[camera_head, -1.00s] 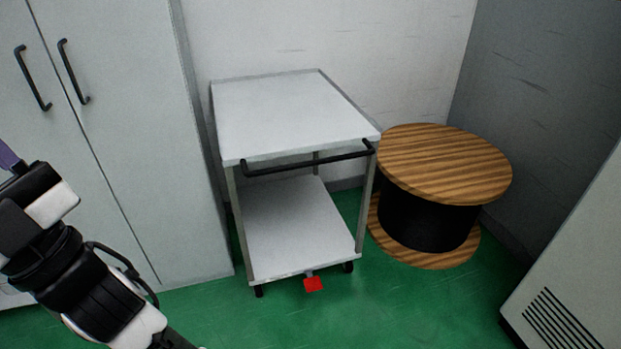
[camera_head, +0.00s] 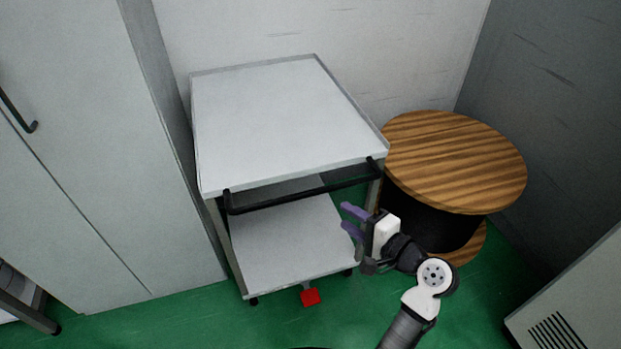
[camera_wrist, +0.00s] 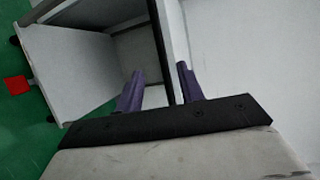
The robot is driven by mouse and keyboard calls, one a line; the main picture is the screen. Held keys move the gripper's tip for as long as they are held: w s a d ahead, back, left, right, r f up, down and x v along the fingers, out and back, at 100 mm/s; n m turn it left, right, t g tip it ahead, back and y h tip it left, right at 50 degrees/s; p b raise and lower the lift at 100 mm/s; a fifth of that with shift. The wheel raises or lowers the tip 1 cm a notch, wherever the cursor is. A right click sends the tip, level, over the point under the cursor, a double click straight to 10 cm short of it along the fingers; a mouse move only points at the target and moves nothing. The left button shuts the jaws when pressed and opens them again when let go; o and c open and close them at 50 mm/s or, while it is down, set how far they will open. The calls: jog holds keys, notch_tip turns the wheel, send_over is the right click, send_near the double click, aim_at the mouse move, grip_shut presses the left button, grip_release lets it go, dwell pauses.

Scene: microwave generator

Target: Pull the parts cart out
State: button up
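The parts cart (camera_head: 280,120) is a pale two-shelf trolley against the back wall, with a black bar handle (camera_head: 300,192) across its front below the top shelf. A red tab (camera_head: 311,297) sticks out low at its front. My gripper (camera_head: 346,217) is open, in front of the cart's right side and just below the handle in the head view. In the wrist view, the handle (camera_wrist: 160,45) runs between the two purple fingers (camera_wrist: 160,78), which are apart. I cannot tell how deep the bar lies between them. The red tab also shows in the wrist view (camera_wrist: 17,85).
A wooden cable drum (camera_head: 455,160) stands close to the cart's right, behind my arm. A tall grey cabinet (camera_head: 110,150) stands on the left. A vented grey box (camera_head: 580,290) is at the lower right. Green floor (camera_head: 200,325) is clear in front of the cart.

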aim_at(313, 195)
jog(key=p+x, duration=0.2)
jog(key=x, duration=1.1)
jog(key=shift+w+a, duration=0.1)
jog(key=shift+a, duration=0.1)
grip_shut()
